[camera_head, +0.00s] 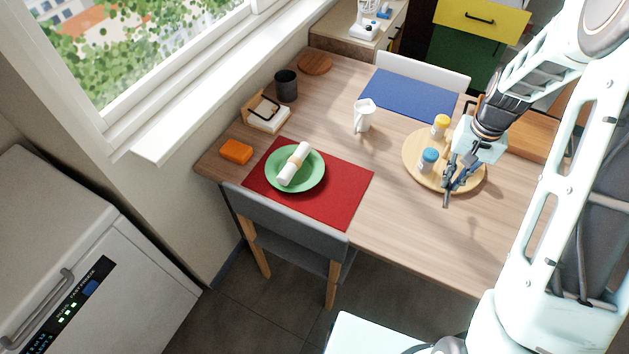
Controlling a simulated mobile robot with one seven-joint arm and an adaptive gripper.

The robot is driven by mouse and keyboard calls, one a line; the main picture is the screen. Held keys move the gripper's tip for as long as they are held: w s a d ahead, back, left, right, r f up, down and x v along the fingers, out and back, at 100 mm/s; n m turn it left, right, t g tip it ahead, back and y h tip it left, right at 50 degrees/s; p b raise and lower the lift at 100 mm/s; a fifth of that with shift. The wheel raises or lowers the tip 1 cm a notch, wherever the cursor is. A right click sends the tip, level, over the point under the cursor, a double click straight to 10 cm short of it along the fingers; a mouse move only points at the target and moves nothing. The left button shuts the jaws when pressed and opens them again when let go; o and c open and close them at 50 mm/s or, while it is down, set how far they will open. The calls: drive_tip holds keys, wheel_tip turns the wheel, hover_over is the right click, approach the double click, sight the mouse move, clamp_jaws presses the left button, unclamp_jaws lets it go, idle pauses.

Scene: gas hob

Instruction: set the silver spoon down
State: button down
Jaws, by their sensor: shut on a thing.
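My gripper (452,184) is over the right part of the table, in front of the round wooden tray (413,159) as I see it. It points down, with its fingers shut on a thin greyish thing, taken to be the silver spoon. The spoon is too small and too dark against the fingers to make out its shape or its tilt. I cannot tell how high the fingertips are above the tray or table.
On the tray stand a yellow-capped jar (440,126) and a blue-capped jar (428,160), close to my gripper. The table front (405,225) is bare.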

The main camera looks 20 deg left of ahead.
drive_tip(key=shift+w+a+f+b, duration=0.1)
drive_tip(key=shift+w+b, duration=0.05)
drive_tip(key=shift+b, duration=0.9)
drive_tip(key=w+a+r+n+b, duration=0.2)
drive_tip(key=w+a+n+b, duration=0.3)
drive_tip(key=n, duration=0.7)
drive_tip(key=a+r+n+b, duration=0.2)
drive_tip(key=a+n, duration=0.4)
drive_tip(key=n, duration=0.6)
drive_tip(key=n+b, duration=0.2)
drive_tip(key=n, duration=0.9)
hover_over(344, 193)
drive_tip(key=w, duration=0.1)
drive_tip(key=f, duration=1)
drive_tip(key=shift+d, duration=0.35)
drive_tip(key=shift+s+a+f, duration=0.15)
drive_tip(key=shift+s+f, duration=0.15)
drive_tip(key=f, duration=0.3)
drive_tip(key=shift+s+a+f+b, duration=0.1)
drive_tip(key=shift+s+a+b, duration=0.1)
drive_tip(key=shift+s+b, duration=0.15)
drive_tip(key=shift+w+f, duration=0.1)
drive_tip(key=shift+f, duration=0.2)
